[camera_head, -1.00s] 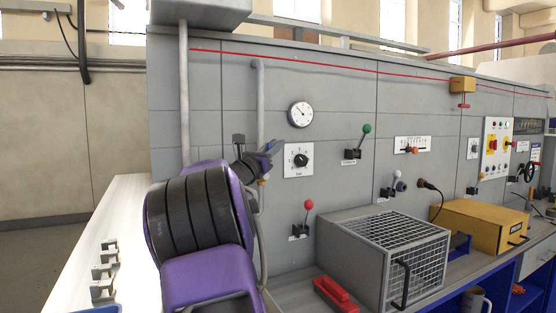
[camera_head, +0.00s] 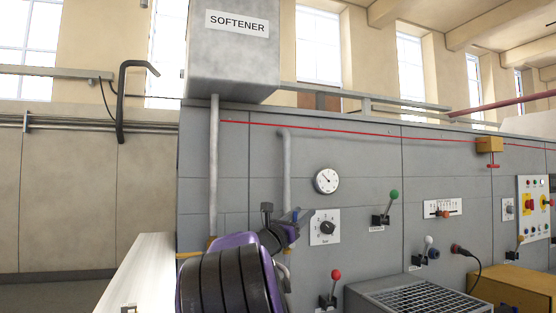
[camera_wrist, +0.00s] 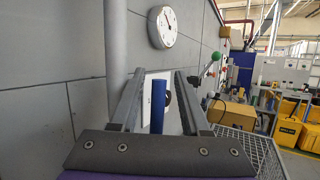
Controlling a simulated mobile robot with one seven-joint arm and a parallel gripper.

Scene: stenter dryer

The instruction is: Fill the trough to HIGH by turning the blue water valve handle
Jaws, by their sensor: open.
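A blue bar, which looks like the water valve handle (camera_wrist: 158,106), stands upright between the two fingers of my gripper (camera_wrist: 160,75) in the wrist view. The fingers are apart on either side of it, with gaps visible. In the head view my gripper (camera_head: 292,222) is at the grey panel, beside the lower part of a thin grey pipe (camera_head: 286,165) and left of a black dial. My purple arm hides most of the valve there. I cannot see the trough or its level marks in either view.
Right of my gripper are the black dial (camera_head: 327,227), a round gauge (camera_head: 327,181), a green-knobbed lever (camera_head: 387,208) and a red-knobbed lever (camera_head: 331,290). A wire-mesh box (camera_head: 415,298) sits below. The SOFTENER tank (camera_head: 235,60) hangs above. Free floor lies at left.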

